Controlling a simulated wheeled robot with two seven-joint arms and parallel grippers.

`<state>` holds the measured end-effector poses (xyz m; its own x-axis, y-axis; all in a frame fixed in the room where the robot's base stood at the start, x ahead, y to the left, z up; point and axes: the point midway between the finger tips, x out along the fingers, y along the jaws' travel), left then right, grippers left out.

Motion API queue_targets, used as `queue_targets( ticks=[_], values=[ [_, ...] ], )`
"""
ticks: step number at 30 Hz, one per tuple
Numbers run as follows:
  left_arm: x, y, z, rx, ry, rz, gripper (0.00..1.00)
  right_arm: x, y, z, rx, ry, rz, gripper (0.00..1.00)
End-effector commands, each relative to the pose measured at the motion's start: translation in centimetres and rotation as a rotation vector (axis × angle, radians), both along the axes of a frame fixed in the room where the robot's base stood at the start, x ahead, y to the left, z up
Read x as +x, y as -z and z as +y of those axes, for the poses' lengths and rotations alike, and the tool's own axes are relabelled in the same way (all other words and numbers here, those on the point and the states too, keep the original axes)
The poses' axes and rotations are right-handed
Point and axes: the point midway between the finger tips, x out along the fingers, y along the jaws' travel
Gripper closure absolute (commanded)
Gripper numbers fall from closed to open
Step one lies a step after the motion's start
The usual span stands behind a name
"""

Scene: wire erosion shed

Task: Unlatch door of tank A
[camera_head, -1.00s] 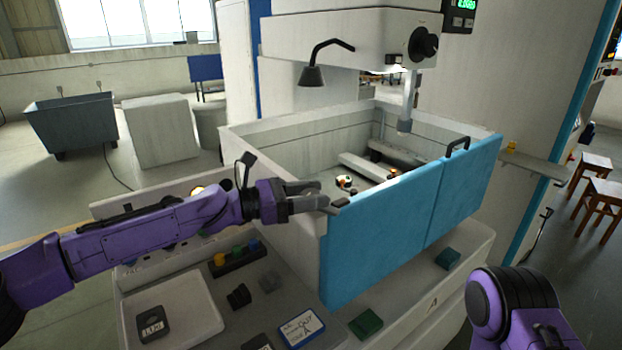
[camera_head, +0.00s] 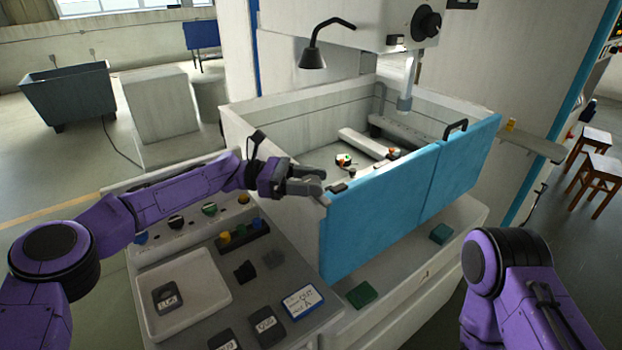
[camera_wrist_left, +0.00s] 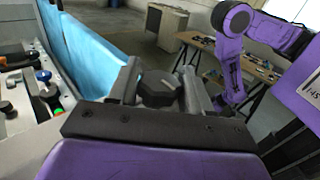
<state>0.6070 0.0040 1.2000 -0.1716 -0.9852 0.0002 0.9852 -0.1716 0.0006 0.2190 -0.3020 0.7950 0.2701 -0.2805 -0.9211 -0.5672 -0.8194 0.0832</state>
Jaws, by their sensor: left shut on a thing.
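Tank A has a light grey tub (camera_head: 300,120) and a blue front door (camera_head: 380,215) with a black handle (camera_head: 455,127) on its top edge. A small dark latch (camera_head: 338,187) sits at the top left corner of the door. My left gripper (camera_head: 318,182) is at that corner. In the left wrist view, my left gripper (camera_wrist_left: 160,85) is shut on a dark faceted knob (camera_wrist_left: 158,90), seemingly the latch's. The blue door (camera_wrist_left: 88,50) runs to the left there. My right arm (camera_head: 510,285) shows, but its gripper is out of view.
The panel (camera_head: 255,280) at front left carries knobs, a white tray (camera_head: 215,275) and a card marked A (camera_head: 303,302). Green blocks (camera_head: 362,294) lie on the ledge below the door. A lamp (camera_head: 313,58) hangs over the tub. Stools (camera_head: 600,165) stand at the right.

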Motion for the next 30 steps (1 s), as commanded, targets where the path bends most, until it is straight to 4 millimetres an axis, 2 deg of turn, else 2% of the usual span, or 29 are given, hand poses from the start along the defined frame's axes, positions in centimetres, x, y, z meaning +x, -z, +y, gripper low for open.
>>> queue_targets(
  ticks=[8, 9, 10, 20, 23, 30],
  values=[
    [0.0, 0.0, 0.0, 0.000, 0.000, 0.000, 0.82, 0.0, 0.0, 0.0, 0.000, 0.000, 0.000, 0.57],
    [0.0, 0.0, 0.0, 0.000, 0.000, 0.000, 0.38, 0.0, 0.0, 0.0, 0.000, 0.000, 0.000, 0.57],
    [0.0, 0.0, 0.0, 0.000, 0.000, 0.000, 0.32, 0.0, 0.0, 0.0, 0.000, 0.000, 0.000, 0.57],
    [0.1, 0.2, 0.4, 0.000, -0.002, -0.001, 0.32, 0.0, 0.4, 0.0, 0.000, 0.000, 0.000, 0.57],
    [0.4, 0.4, 2.1, 0.000, -0.005, -0.002, 0.32, 0.0, 1.4, 0.0, 0.000, 0.000, 0.000, 0.57],
    [1.4, 0.5, 7.7, 0.000, -0.005, -0.002, 0.32, 0.0, 3.8, 0.0, 0.000, 0.000, 0.000, 0.57]
  ],
)
